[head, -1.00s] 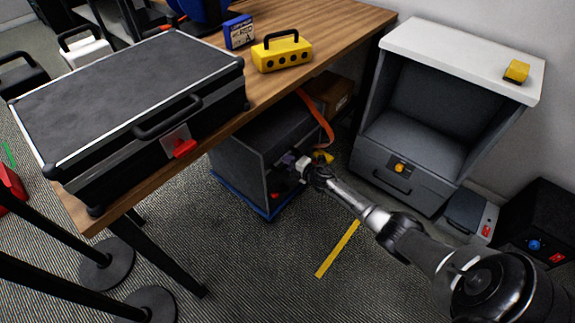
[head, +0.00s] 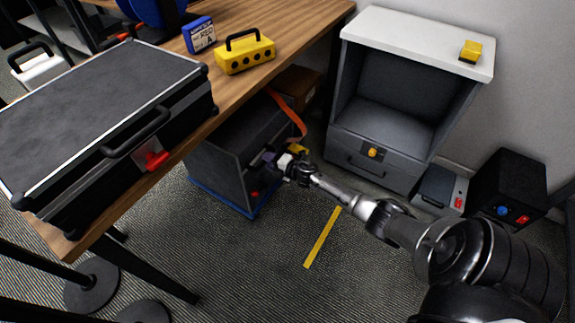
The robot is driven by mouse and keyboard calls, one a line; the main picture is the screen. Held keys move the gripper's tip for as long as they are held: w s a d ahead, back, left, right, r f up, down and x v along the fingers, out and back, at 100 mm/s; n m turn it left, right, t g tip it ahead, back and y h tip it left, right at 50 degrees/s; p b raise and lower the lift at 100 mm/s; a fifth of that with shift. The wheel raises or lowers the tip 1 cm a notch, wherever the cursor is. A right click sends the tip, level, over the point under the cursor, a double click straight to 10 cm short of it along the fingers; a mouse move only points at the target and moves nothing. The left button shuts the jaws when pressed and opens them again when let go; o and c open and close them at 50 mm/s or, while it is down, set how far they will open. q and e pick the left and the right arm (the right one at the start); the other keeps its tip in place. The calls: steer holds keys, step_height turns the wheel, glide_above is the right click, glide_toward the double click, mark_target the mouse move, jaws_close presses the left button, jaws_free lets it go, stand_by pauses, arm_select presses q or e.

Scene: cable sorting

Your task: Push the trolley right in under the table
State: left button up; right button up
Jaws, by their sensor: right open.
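The trolley (head: 232,165) is a dark grey box on a blue base. It stands on the carpet, mostly under the wooden table (head: 243,86), whose edge hides its upper back part. My right gripper (head: 277,160) is at the trolley's right-hand face, by a small purple-grey part there. The jaws are open; whether they touch the trolley cannot be told at this size. My left gripper is out of view.
A grey cabinet (head: 385,120) stands right. A yellow floor strip (head: 322,238) lies on open carpet. Black posts stand lower left.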

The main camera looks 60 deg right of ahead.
steer(key=p+v, duration=0.4)
steer(key=v, duration=0.6)
steer(key=shift+s, duration=0.4)
